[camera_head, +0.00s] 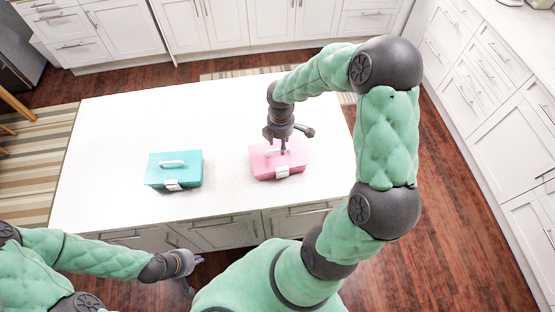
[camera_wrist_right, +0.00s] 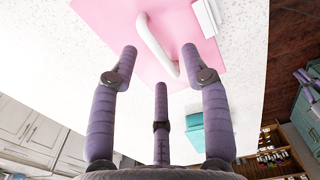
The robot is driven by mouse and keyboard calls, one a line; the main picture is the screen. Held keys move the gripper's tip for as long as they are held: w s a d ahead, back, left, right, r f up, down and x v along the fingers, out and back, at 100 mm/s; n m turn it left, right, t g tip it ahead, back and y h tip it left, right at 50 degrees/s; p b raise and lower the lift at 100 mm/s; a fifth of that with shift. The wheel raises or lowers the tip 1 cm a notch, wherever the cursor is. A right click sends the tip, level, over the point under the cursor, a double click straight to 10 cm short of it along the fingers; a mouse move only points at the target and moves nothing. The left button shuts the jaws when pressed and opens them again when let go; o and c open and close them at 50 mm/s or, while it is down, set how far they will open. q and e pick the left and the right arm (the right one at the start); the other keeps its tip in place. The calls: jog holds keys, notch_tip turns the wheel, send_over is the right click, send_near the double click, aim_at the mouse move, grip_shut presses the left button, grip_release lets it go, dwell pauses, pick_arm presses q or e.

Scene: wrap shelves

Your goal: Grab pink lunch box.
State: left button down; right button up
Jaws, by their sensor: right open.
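The pink lunch box (camera_head: 279,160) lies on the white counter, right of a teal lunch box. In the right wrist view the pink lunch box (camera_wrist_right: 105,25) fills the top, with its white handle (camera_wrist_right: 157,47) and white latch (camera_wrist_right: 206,17). My right gripper (camera_head: 284,148) is over the pink box, fingers pointing down, close to the handle. In the wrist view its fingers (camera_wrist_right: 160,70) are spread, with nothing between them; the handle lies between the two outer fingertips. Contact with the box cannot be told. My left gripper (camera_head: 188,270) is low, in front of the counter, far from the box.
The teal lunch box (camera_head: 174,170) stands on the white counter (camera_head: 180,110), left of the pink one; it also shows in the wrist view (camera_wrist_right: 194,122). The counter's far and left parts are clear. Cabinets (camera_head: 490,90) line the back and right.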

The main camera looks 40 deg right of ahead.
aim_at(278, 159)
jog(key=shift+w+a+f, duration=0.1)
jog(key=shift+w+f, duration=0.05)
jog(key=shift+f, duration=0.75)
jog(key=shift+w+f, duration=0.2)
jog(key=shift+f, duration=0.7)
jog(key=shift+w+a+f, duration=0.1)
jog(key=shift+w+f, duration=0.05)
jog(key=shift+f, duration=0.75)
grip_shut()
